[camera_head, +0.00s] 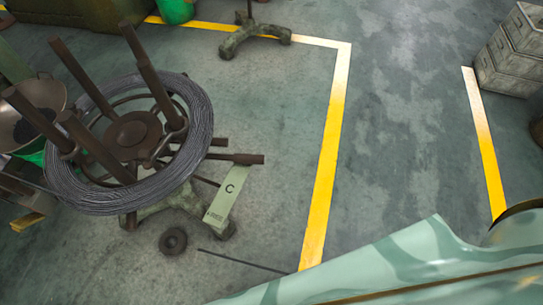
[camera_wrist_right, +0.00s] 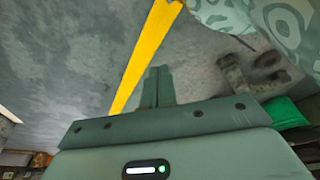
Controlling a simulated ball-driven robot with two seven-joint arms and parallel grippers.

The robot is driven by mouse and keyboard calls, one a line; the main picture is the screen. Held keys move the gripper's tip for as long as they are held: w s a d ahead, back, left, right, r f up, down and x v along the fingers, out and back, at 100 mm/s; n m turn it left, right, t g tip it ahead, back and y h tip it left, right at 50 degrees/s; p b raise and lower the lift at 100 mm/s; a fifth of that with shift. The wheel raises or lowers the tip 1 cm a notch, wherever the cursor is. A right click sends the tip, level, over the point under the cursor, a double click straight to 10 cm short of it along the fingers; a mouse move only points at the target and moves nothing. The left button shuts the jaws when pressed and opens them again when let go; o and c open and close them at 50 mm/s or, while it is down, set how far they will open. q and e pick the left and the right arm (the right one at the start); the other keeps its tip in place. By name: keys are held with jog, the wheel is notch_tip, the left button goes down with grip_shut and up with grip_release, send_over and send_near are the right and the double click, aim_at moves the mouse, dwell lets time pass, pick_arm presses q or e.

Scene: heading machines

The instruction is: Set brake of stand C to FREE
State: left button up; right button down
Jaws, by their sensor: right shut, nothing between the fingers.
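Stand C (camera_head: 132,132) is at the left in the head view, with brown upright posts and a coil of grey wire (camera_head: 85,198) around them. My right gripper (camera_wrist_right: 157,84) is shut and empty in the right wrist view, over floor beside a yellow line. My left gripper is not in view.
A yellow floor line (camera_head: 325,175) runs right of the stand. A grey drawer cabinet (camera_head: 510,55) is at the upper right. Another stand's foot (camera_head: 255,36) and a green bin (camera_head: 176,10) are at the top. A dark wheel (camera_head: 173,241) is near the stand's base. The middle floor is clear.

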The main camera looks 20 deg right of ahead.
jog(key=w+d+f+m+t+y+b, duration=0.1)
jog(key=w+m+t+b, duration=0.2)
jog(key=w, duration=0.8)
jog(key=w+d+f+m+t+y+b, duration=0.1)
jog(key=w+f+t+b, duration=0.3)
jog(key=w, duration=0.6)
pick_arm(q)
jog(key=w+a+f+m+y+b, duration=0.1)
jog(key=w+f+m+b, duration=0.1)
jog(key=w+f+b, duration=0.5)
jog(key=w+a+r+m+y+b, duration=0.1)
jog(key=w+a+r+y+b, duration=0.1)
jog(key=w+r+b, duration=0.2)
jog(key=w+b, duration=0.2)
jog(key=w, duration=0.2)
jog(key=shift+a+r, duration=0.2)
pick_arm(e)
jog(key=w+a+r+m+t+y, duration=0.1)
jog(key=w+r+m+t+y, duration=0.1)
jog(key=w+r+y, duration=0.2)
jog(key=w+a+r+m+t+y, duration=0.2)
jog(key=w+r+m+y, duration=0.1)
jog(key=w+r, duration=0.8)
jog(key=w+y, duration=0.1)
jog(key=w, duration=0.4)
jog(key=shift+w+a+t+y, duration=0.25)
jog(key=shift+t+y, duration=0.15)
